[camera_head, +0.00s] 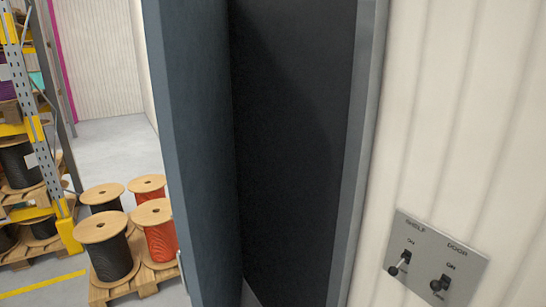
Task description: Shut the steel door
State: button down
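The steel door (198,130) is a tall blue-grey leaf left of centre in the head view. It stands open, swung out at an angle from the doorway. Its lighter narrow edge faces left, and a small part of what looks like a handle (181,268) shows low on that edge. Right of the leaf is a dark opening (292,130), bounded by a grey frame post (364,150). The top and bottom of the door are out of the picture. My gripper is not in view.
At left, wooden cable reels (105,228) stand on a pallet beside a yellow-and-grey rack (30,95). Floor behind them is clear.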

aim_at(187, 41)
jog(key=j, duration=0.55)
jog(key=i+j+u, duration=0.1)
jog(key=j, duration=0.5)
jog(key=i+j, duration=0.15)
jog(key=j, duration=0.4)
jog(key=i+j+u, duration=0.1)
jog(key=j, duration=0.5)
jog(key=i+l+u, duration=0.4)
jog(key=i+j, duration=0.1)
